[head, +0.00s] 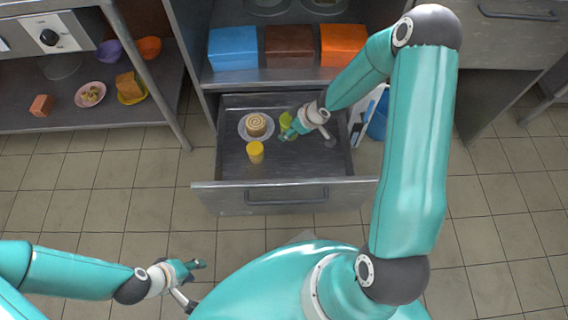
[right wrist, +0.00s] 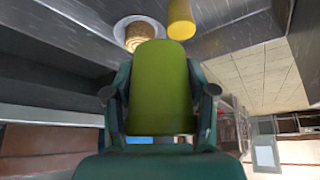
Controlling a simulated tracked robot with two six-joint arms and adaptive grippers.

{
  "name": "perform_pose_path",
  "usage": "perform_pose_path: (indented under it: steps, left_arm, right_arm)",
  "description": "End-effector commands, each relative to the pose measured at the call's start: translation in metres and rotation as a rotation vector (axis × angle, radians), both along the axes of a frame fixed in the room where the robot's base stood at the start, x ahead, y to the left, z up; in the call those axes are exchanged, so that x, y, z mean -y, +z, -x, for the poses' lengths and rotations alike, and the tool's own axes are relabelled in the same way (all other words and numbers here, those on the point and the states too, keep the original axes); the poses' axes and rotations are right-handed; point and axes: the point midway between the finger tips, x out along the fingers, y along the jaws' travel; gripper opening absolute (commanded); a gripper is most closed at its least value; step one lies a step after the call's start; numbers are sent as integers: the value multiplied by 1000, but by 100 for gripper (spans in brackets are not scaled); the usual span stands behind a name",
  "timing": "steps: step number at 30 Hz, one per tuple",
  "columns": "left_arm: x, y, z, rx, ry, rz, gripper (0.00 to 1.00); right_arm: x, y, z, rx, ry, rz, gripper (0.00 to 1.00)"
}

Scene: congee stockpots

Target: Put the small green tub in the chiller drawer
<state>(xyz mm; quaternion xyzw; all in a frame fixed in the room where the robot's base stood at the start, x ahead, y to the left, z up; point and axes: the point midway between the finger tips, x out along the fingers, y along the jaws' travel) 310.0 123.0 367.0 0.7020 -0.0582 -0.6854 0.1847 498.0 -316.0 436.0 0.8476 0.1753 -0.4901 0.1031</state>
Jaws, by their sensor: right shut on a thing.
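The small green tub (right wrist: 162,85) fills the middle of the right wrist view, between the two fingers. In the head view the green tub (head: 286,121) shows partly beside my right gripper (head: 290,131), which is shut on it. The gripper and tub are over or inside the open chiller drawer (head: 233,186); I cannot tell whether the tub touches the drawer floor. My left gripper (head: 195,283) is over the tiled floor at the lower left, away from the drawer, and its fingers look apart.
In the drawer are a plate (head: 243,133) with a rolled pastry (head: 256,124) and a yellow tub (head: 255,152). Blue (head: 233,47), brown (head: 289,45) and orange boxes (head: 343,43) stand on the shelf above. The drawer's front and right have bare floor.

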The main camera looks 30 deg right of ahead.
Motion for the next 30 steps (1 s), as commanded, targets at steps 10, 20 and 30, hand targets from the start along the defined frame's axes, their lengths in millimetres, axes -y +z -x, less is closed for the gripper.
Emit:
perform_pose_path:
  steps: [10,20,30]
  left_arm:
    - [0,-58,0,0,0,0,40]
    - [0,-107,0,0,0,0,40]
    - [0,-120,0,1,0,0,40]
  right_arm:
    - [-2,-70,-1,0,4,-1,14]
    - [-2,-147,-1,0,4,-1,14]
    - [-3,-172,-2,1,6,0,14]
